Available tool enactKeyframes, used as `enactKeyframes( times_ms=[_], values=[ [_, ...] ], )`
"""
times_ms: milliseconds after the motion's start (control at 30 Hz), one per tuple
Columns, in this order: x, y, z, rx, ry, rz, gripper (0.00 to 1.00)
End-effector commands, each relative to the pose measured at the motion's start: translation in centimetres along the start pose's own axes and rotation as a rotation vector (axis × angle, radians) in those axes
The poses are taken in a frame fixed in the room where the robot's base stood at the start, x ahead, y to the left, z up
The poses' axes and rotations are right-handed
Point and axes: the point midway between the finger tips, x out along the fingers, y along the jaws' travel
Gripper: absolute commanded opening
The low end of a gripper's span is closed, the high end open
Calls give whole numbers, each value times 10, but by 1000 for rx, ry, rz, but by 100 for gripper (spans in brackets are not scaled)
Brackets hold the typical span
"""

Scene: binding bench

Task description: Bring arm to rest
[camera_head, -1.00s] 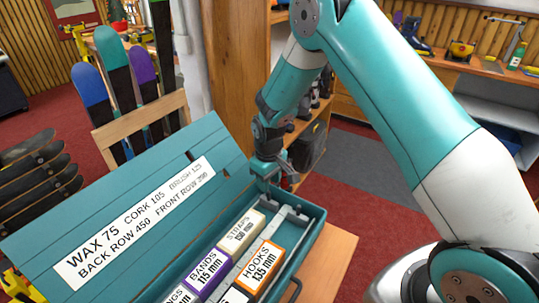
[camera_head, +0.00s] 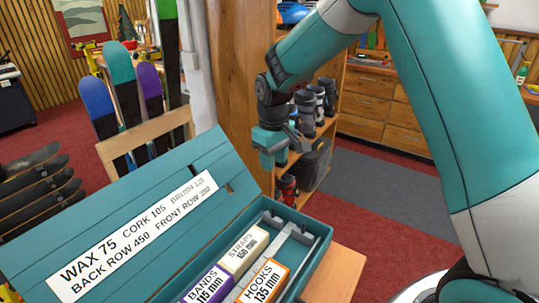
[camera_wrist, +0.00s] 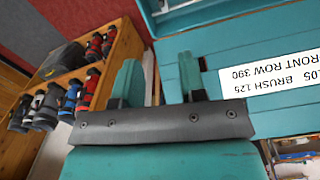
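My gripper (camera_head: 268,160) hangs in the air above the far right end of a teal box (camera_head: 322,232) and is apart from it. In the wrist view, my gripper's two teal fingers (camera_wrist: 158,82) stand apart with nothing between them. The box's open lid (camera_head: 228,160) leans back and carries a white label (camera_head: 135,235) with printed sizes. Inside the box are a straps block (camera_head: 243,250), a bands block (camera_head: 207,285) and a hooks block (camera_head: 265,282). The box's near part is cut off by the frame edge.
A wooden shelf (camera_head: 340,105) with boots stands behind my gripper, close by. Red and grey floor lies open to the right.

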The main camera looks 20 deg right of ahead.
Motion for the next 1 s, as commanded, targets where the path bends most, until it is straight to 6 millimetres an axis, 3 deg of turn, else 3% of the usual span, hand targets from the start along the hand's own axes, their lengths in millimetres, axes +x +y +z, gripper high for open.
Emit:
enactKeyframes(
  times_ms=[233, 367, 500, 700, 833, 1000],
  values=[
    [-6, -6, 3, -5, 7, -7, 38],
    [-37, -34, 24, -32, 42, -43, 38],
    [-81, -86, 74, -82, 97, -120, 38],
    [-117, -156, 163, -156, 153, -238, 38],
    [-123, -182, 205, -187, 171, -290, 38],
    [-124, -196, 229, -206, 179, -320, 38]
  ],
)
